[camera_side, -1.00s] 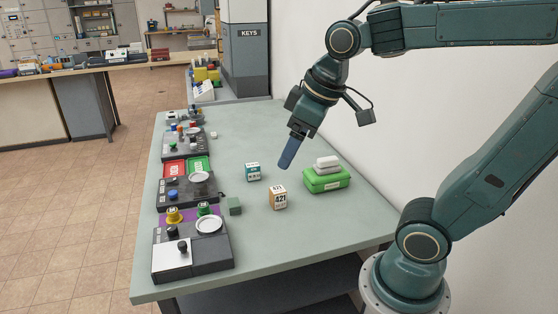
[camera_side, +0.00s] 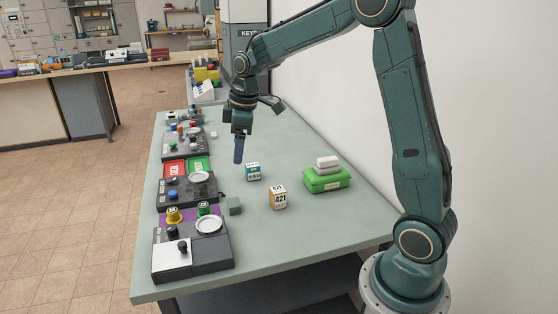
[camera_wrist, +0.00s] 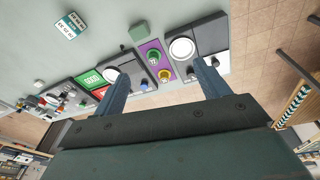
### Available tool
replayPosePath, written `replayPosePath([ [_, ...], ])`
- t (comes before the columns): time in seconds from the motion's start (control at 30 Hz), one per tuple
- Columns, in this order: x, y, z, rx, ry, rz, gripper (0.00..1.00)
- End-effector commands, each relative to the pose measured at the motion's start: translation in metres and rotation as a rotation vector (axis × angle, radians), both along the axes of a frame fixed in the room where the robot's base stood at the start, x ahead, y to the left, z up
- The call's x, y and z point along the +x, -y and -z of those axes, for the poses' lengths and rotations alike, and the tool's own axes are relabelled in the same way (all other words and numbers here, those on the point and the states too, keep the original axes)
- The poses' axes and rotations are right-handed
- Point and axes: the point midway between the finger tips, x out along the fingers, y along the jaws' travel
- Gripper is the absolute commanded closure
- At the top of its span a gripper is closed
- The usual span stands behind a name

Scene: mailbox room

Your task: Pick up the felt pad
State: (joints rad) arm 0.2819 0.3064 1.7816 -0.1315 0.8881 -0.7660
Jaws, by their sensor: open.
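A small grey-green block (camera_side: 234,206) lies on the table beside the dark control boxes; it looks most like the felt pad, but I cannot be sure. It also shows near the top of the wrist view (camera_wrist: 138,30). My gripper (camera_side: 239,160) points down above the table, behind the block and well apart from it. In the wrist view my gripper (camera_wrist: 160,72) has its two fingers spread with nothing between them.
A teal-and-white cube (camera_side: 253,172) and an orange-and-white cube (camera_side: 278,197) stand near the block. A green box (camera_side: 327,181) with white pieces on top sits at right. Control boxes (camera_side: 208,249) line the left edge. The wall bounds the right side.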

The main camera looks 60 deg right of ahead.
Motion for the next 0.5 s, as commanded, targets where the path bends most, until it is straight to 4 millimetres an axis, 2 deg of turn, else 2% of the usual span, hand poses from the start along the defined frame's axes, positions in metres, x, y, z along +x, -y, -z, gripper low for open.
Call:
replayPosePath([
  [0.2, 0.031, 0.029, 0.047, 0.009, -0.045, -0.089, 0.25],
  [0.4, 0.049, 0.05, 0.084, 0.019, -0.071, -0.158, 0.25],
  [0.5, 0.054, 0.056, 0.096, 0.022, -0.077, -0.181, 0.25],
])
